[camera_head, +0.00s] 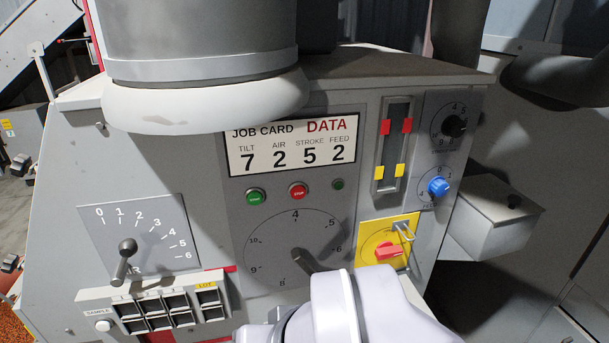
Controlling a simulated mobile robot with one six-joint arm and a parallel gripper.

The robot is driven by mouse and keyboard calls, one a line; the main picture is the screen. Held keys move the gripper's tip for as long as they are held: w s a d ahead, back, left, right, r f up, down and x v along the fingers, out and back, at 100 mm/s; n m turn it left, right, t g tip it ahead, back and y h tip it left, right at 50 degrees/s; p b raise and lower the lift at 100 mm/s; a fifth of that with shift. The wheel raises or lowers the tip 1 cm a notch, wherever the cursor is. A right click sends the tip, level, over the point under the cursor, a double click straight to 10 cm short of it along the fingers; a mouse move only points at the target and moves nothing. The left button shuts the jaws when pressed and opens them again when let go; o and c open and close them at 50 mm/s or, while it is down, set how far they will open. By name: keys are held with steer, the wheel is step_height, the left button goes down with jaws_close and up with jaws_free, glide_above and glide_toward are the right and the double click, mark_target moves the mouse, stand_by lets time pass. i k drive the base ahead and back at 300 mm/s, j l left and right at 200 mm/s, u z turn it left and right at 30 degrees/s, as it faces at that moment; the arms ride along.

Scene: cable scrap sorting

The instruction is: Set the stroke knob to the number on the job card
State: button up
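The job card (292,145) on the grey machine reads TILT 7, AIR 2, STROKE 5 and FEED 2. A black round knob (455,126) sits on a small numbered dial at the panel's upper right. A 4 and a 5 show along the dial's top; its label and the knob's setting are too small to read, so I cannot confirm that it is the stroke knob. A white rounded part of my arm fills the bottom middle, below and left of this knob. My gripper's fingers do not show.
A blue knob (438,187) is just below the black one. A yellow plate with a red switch (388,251), a large dial (290,235) and a lever (125,258) share the panel. A grey box (495,225) juts out at right.

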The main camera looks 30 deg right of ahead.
mark_target(452, 127)
steer(key=z, duration=1.7)
